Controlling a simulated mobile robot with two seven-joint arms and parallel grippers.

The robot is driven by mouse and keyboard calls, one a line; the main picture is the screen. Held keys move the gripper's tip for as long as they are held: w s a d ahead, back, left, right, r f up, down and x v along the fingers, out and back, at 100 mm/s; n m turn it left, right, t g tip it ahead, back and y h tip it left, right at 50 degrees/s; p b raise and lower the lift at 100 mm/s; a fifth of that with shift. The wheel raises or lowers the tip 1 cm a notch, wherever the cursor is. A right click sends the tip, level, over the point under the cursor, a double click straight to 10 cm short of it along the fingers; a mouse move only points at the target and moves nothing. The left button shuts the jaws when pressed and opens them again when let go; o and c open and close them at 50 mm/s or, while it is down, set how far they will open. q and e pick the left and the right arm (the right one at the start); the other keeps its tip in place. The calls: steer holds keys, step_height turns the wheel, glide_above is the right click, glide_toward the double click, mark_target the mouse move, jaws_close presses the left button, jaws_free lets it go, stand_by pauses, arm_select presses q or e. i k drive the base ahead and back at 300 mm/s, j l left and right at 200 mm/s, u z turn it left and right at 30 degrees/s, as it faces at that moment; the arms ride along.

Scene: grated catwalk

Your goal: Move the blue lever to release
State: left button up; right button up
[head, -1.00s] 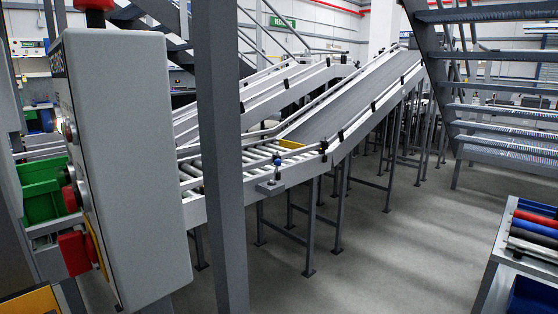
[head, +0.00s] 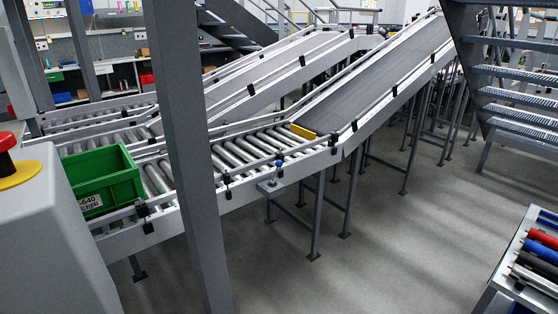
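A small lever with a blue knob (head: 279,163) stands on a bracket (head: 270,186) at the near side rail of the roller conveyor, right of a grey post. The knob is at the top and the lever looks roughly upright; its exact setting is too small to tell. Neither of my grippers shows in the head view.
A grey post (head: 190,150) stands between me and the conveyor. A green crate (head: 105,180) sits on the rollers at left. A grey box with a red button (head: 6,142) is at near left. A cart with coloured rolls (head: 535,245) is at right. Floor between is clear.

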mark_target(278, 163)
steer(key=i+l+u, duration=0.15)
steer(key=i+l, duration=0.15)
steer(key=i+l+u, duration=0.15)
steer(key=i+l, duration=0.2)
steer(key=i+l+u, duration=0.15)
steer(key=l, duration=0.4)
steer(key=i+l+u, duration=0.15)
steer(key=i+l, duration=0.2)
steer(key=l, duration=0.1)
